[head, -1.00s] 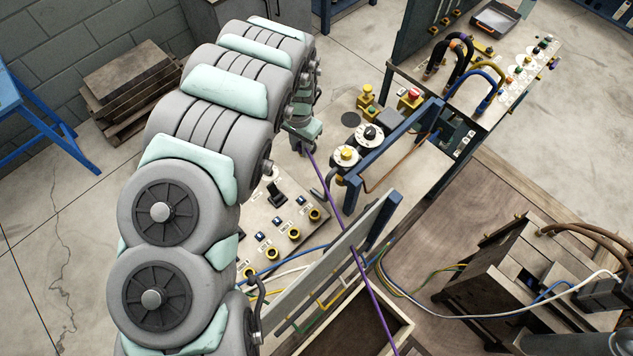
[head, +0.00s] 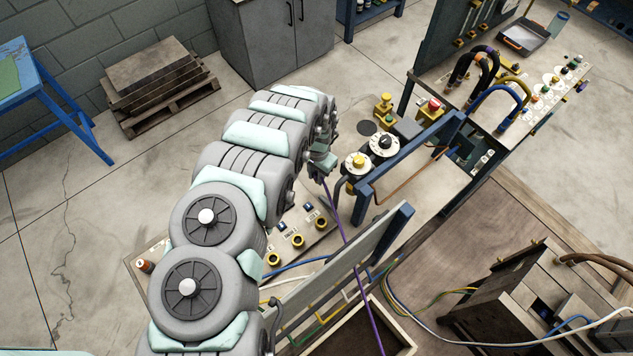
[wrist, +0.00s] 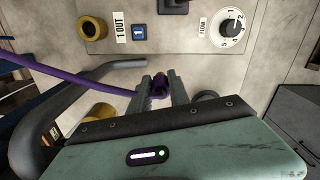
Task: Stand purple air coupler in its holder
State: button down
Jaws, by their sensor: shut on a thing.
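My gripper (wrist: 160,88) is shut on the purple air coupler (wrist: 158,90), whose small dark purple body shows between the fingers in the wrist view. A purple hose (wrist: 90,88) runs from it to the left. In the head view my gripper (head: 324,170) is above the back part of the control bench, and the purple hose (head: 345,235) trails down toward the front. The coupler is too small to make out there. I cannot tell which fitting is its holder. A pale panel with a yellow-brown ring (wrist: 92,28) lies beyond the fingers.
Dials (head: 384,142) and a blue frame (head: 410,160) stand right of my gripper. A grey upright board (head: 345,260) stands nearer the front. Curved hoses (head: 480,75) rise from the far bench. A grey bent tube (wrist: 65,105) lies close left of the fingers.

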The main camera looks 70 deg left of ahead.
jog(key=shift+a+f, duration=0.1)
jog(key=shift+f, duration=2.65)
jog(key=shift+f, duration=0.2)
jog(key=c, duration=1.2)
grip_release()
jog(key=shift+c, duration=0.2)
notch_tip(320, 180, up, 12)
jog(key=shift+w+f+b, duration=0.1)
jog(key=shift+f+b, duration=0.1)
jog(key=shift+b, duration=0.55)
jog(key=shift+o, duration=0.6)
jog(key=shift+r, duration=0.45)
